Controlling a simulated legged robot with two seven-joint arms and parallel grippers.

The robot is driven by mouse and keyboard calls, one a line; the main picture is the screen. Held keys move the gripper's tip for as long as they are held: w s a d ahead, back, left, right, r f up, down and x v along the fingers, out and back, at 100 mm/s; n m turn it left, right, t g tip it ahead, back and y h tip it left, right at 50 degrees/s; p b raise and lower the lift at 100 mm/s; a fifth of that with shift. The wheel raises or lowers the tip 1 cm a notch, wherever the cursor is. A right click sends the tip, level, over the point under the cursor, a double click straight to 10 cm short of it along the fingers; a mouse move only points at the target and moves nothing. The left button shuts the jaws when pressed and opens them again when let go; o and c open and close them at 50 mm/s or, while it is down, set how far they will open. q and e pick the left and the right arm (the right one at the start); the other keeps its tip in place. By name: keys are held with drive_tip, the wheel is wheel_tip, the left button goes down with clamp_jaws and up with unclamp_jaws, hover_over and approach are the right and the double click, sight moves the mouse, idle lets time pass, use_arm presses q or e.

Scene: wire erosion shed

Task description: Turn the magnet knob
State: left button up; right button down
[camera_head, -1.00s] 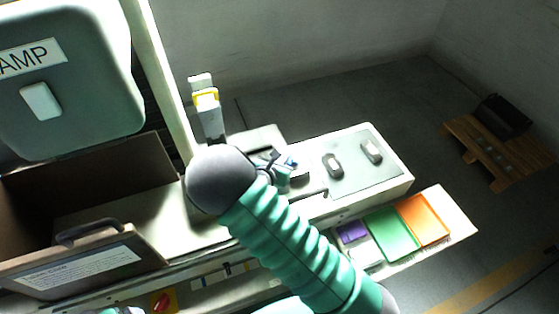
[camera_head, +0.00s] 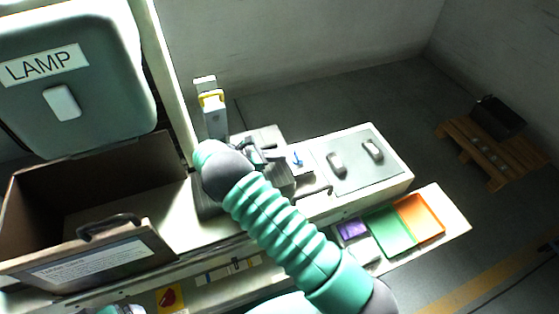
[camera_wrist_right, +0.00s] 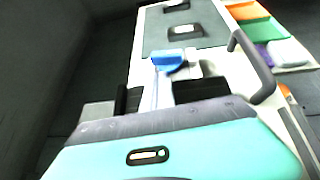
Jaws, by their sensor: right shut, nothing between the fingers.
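The blue knob, which I take to be the magnet knob (camera_head: 297,161), stands on a pale block on the bench, right of my right gripper. It also shows in the right wrist view (camera_wrist_right: 168,60), just beyond the gripper's body. My right gripper (camera_head: 272,157) is dark, shut and empty, close to the left of the knob. The head view shows a small gap between them; contact cannot be told for sure. The knob's lower part is partly hidden in the wrist view.
A curved dark handle (camera_head: 318,191) sits in front. Green (camera_head: 389,229) and orange (camera_head: 420,214) trays are front right. An open brown box (camera_head: 90,190) and LAMP housing (camera_head: 70,75) stand left.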

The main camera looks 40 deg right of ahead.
drive_tip(key=shift+w+f+m+g+b, duration=0.3)
drive_tip(key=shift+m+g, duration=0.2)
drive_tip(key=shift+g, duration=0.1)
drive_tip(key=shift+w+r, duration=0.1)
drive_tip(key=shift+r, duration=0.05)
drive_tip(key=shift+w+d+b, duration=0.1)
drive_tip(key=shift+w+b, duration=0.05)
drive_tip(key=shift+b, duration=0.2)
drive_tip(key=shift+w+d, duration=0.1)
drive_tip(key=shift+d, duration=0.15)
drive_tip(key=shift+d+r, duration=0.1)
drive_tip(key=shift+d, duration=0.35)
use_arm(q)
drive_tip(key=shift+w+d+f, duration=0.15)
drive_tip(key=shift+d+f, duration=0.05)
drive_tip(key=shift+f, duration=0.35)
drive_tip(key=shift+w+d+f, duration=0.15)
drive_tip(key=shift+f, duration=0.35)
drive_tip(key=shift+a, duration=0.1)
use_arm(e)
drive_tip(key=shift+a, duration=0.1)
drive_tip(key=shift+w, duration=0.15)
use_arm(q)
drive_tip(key=shift+w+a+f, duration=0.1)
drive_tip(key=shift+a+f, duration=0.05)
drive_tip(key=shift+a, duration=0.05)
use_arm(e)
drive_tip(key=shift+r, duration=0.1)
